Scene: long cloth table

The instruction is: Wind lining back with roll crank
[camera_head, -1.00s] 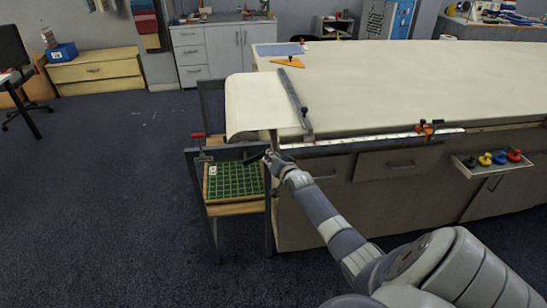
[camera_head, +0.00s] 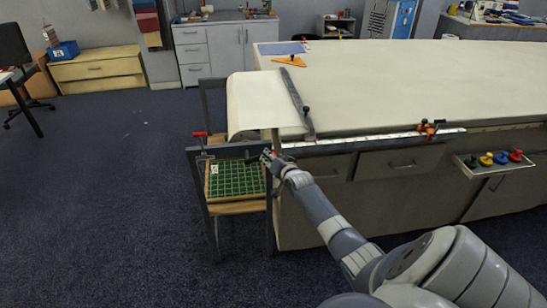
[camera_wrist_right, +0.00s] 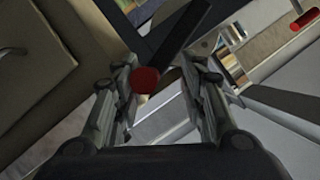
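The cream lining (camera_head: 262,102) lies over the table's left end and hangs down towards a dark metal roll stand (camera_head: 203,205). A crank with a red handle (camera_head: 199,134) stands up at the stand's left side. In the right wrist view a red handle shows at the upper right (camera_wrist_right: 305,19). My right gripper (camera_head: 266,158) is at the stand's upper right corner, beside the table end. In its wrist view the fingers (camera_wrist_right: 160,72) are open, with a red knob (camera_wrist_right: 146,80) on a dark bar between them, nearer the left finger. Contact is unclear. My left gripper is out of view.
A green gridded board (camera_head: 235,179) lies in the stand below the crank. A dark bar (camera_head: 296,101) lies across the lining. An orange clamp (camera_head: 430,128) sits on the table's front edge, and a small tray (camera_head: 470,168) juts out at right. The floor at left is clear.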

